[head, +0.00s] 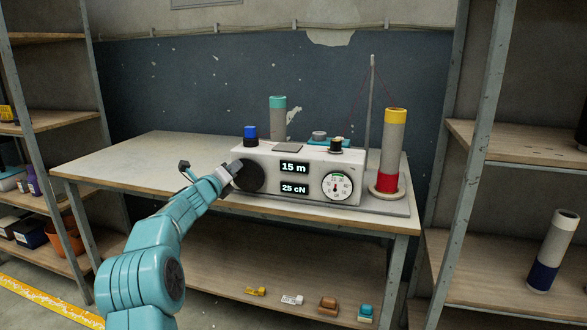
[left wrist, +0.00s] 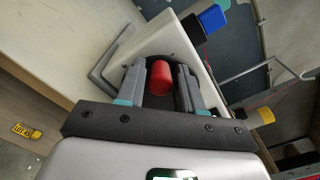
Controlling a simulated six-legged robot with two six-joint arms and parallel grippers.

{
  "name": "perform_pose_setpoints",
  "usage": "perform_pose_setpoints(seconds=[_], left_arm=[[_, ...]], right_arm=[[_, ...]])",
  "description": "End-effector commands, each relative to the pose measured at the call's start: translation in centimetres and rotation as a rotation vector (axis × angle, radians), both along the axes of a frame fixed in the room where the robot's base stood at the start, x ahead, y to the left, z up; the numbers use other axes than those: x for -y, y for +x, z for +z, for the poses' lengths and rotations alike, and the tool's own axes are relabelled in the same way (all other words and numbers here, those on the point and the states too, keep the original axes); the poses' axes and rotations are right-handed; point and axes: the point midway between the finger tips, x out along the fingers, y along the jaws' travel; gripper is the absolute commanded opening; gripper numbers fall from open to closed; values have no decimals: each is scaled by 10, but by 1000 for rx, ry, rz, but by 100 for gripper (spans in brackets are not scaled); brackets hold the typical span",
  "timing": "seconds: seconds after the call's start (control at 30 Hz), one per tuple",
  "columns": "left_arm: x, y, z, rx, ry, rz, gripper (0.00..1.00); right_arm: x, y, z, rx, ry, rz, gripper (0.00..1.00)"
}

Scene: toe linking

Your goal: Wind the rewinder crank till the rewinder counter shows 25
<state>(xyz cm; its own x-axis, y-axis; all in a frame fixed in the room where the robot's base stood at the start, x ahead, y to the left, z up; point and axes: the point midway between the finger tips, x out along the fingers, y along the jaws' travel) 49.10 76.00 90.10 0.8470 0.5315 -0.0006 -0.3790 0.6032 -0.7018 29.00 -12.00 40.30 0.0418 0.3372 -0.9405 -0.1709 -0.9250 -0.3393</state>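The rewinder (head: 308,179) is a pale box on the table. Its upper display (head: 294,168) reads 15 m and its lower display (head: 294,189) reads 25 cN. A dark round crank disc (head: 251,176) is on its left front. My left gripper (head: 233,170) is at this disc. In the left wrist view the red crank knob (left wrist: 161,74) sits between the two fingers of my left gripper (left wrist: 160,82), with narrow dark gaps on both sides. The fingers look open around it. In the head view the knob is hidden by the gripper. My right gripper is in neither view.
The table (head: 130,165) is bare to the left of the rewinder. A yellow, grey and red cone (head: 394,145) and a thin post (head: 369,110) stand at its right. A teal-topped cone (head: 278,115) stands behind. Shelves flank both sides.

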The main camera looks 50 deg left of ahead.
Motion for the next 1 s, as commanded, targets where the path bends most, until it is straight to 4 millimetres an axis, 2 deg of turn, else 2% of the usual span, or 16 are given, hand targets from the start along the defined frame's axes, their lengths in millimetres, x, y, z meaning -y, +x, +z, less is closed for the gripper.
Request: perform_pose_setpoints(seconds=[0.03,0.1,0.27,0.43,0.6,0.87,1.0], left_arm=[[0,0,0,0,0,0,18],[0,0,0,-1,1,0,0],[1,1,-1,-14,23,-1,0],[6,4,3,-116,192,-1,0],[10,7,10,-211,341,-1,0],[11,7,12,-225,358,-2,0],[14,9,10,-264,425,-2,0]], right_arm=[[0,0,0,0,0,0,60],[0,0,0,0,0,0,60],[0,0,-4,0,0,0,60],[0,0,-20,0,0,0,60],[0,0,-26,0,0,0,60],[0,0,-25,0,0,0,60],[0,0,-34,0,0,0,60]])
